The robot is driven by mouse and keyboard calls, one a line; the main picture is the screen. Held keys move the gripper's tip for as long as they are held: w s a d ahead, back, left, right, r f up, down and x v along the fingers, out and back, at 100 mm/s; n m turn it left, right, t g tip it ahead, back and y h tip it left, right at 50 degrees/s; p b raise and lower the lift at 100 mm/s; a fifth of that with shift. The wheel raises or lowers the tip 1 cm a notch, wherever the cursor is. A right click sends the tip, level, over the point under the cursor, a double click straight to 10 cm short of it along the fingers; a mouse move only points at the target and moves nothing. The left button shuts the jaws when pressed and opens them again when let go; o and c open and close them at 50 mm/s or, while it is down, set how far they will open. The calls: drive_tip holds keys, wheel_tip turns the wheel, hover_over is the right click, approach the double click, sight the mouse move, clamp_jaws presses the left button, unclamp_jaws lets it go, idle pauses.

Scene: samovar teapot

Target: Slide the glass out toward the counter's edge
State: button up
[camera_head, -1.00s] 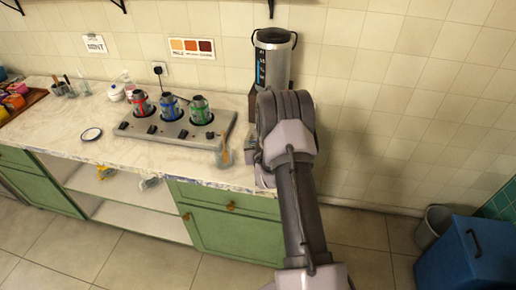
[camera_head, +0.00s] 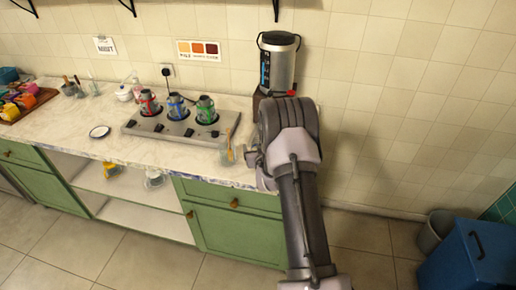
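A clear glass (camera_head: 227,154) with a tan stick in it stands upright on the pale counter (camera_head: 110,148), near the front edge and right of the burner unit. My gripper (camera_head: 251,157) is low over the counter, just right of this glass. Only a small grey part of the gripper shows. My arm hides the rest, so its fingers, and whether it holds anything, cannot be made out. A tall steel samovar (camera_head: 278,66) with a dark front panel stands behind my arm against the wall. Its lower part and the counter before it are partly hidden.
A grey burner unit (camera_head: 160,130) holds red, blue and green banded pots. A small dark-rimmed plate (camera_head: 100,132) lies to its left. A tray of colourful cups (camera_head: 28,103) is at far left. A blue bin (camera_head: 470,255) stands on the floor at right.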

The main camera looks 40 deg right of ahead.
drive_tip(key=shift+s, duration=0.1)
drive_tip(key=p+v, duration=0.1)
drive_tip(key=v, duration=1.6)
drive_tip(key=shift+p, duration=0.35)
